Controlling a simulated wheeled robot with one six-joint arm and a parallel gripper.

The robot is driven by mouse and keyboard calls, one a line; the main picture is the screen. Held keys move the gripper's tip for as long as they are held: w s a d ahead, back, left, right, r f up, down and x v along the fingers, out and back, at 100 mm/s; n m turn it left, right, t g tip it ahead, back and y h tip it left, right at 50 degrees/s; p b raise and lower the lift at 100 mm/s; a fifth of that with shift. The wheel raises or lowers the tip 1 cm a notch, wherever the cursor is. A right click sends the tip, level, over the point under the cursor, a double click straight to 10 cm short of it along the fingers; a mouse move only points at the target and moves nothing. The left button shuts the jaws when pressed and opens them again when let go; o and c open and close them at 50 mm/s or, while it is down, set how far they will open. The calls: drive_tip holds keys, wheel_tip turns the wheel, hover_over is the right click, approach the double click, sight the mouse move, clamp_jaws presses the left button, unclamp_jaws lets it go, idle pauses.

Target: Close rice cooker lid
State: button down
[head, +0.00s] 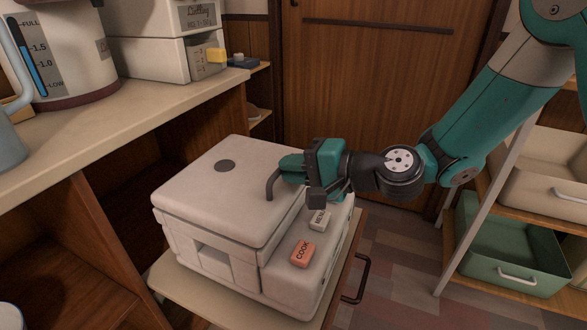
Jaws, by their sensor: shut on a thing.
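The white rice cooker (203,262) stands on a pull-out shelf in the head view. Its lid (215,200), with a dark round vent on top, lies about level over the body. I see no clear gap along the near edge; the far side is hidden. An orange COOK button (302,254) and a pale MENU button (320,219) are on the lower panel right of the lid. My gripper (279,180) reaches in from the right, with its fingers at the lid's right edge, shut on the lid; the exact contact is partly hidden.
The pull-out shelf (174,284) has a dark handle (359,280) on its right. A counter (130,118) at upper left holds a kettle (70,52) and a white appliance (148,50). A rack with a green bin (510,254) stands at right. Floor between is clear.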

drive_tip(key=shift+s+d+f, duration=0.1)
drive_tip(key=shift+s+f, duration=0.1)
drive_tip(key=shift+f, duration=0.5)
drive_tip(key=c, duration=1.2)
unclamp_jaws()
drive_tip(key=shift+o, duration=0.2)
drive_tip(key=shift+d+r, duration=0.1)
drive_tip(key=b+v, duration=0.5)
drive_tip(key=v, duration=1.2)
drive_tip(key=shift+r, duration=0.25)
drive_tip(key=shift+d, duration=0.1)
